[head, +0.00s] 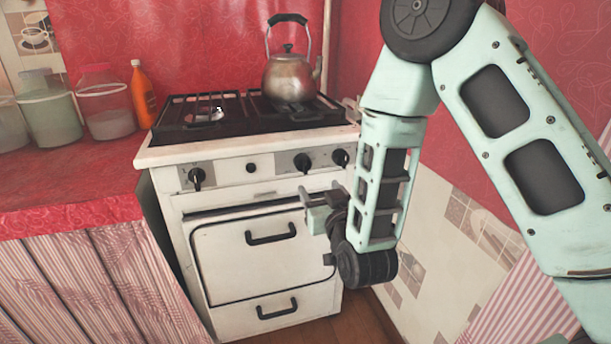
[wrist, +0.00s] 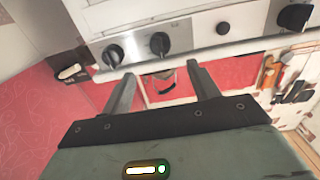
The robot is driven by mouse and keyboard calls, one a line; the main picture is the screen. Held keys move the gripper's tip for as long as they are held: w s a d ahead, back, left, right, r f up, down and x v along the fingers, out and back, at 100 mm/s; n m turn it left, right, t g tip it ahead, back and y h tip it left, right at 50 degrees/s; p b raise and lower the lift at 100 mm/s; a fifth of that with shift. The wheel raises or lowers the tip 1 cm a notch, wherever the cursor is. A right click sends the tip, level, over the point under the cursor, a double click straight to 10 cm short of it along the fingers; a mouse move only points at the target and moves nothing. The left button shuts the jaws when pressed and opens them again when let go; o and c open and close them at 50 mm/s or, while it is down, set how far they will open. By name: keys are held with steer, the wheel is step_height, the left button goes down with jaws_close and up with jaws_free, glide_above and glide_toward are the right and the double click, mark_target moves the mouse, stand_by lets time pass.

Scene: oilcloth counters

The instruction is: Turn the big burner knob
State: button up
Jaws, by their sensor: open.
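The white stove (head: 225,150) has dark knobs along its front panel. The left knob (head: 197,177) stands alone on a grey plate; it also shows at the upper right of the wrist view (wrist: 293,17), where it looks the largest. Two other knobs sit at the panel's right: an inner knob (head: 302,162), also in the wrist view (wrist: 160,43), and an outer knob (head: 340,157), also in the wrist view (wrist: 112,55). My gripper (head: 308,198) is open and empty, in front of the stove, just below the right pair. In the wrist view its fingers (wrist: 162,76) are apart from the knobs.
A metal kettle (head: 291,76) stands on the black grate (head: 190,126). The oven door handle (head: 271,234) and drawer handle (head: 277,309) project below the panel. Jars (head: 106,108) and an orange bottle (head: 142,94) stand on the red counter (head: 70,170) at left. A tiled wall is at right.

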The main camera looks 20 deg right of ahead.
mark_target(306, 168)
steer(key=w, duration=1.1)
steer(key=shift+w, duration=0.3)
steer(key=c, duration=1)
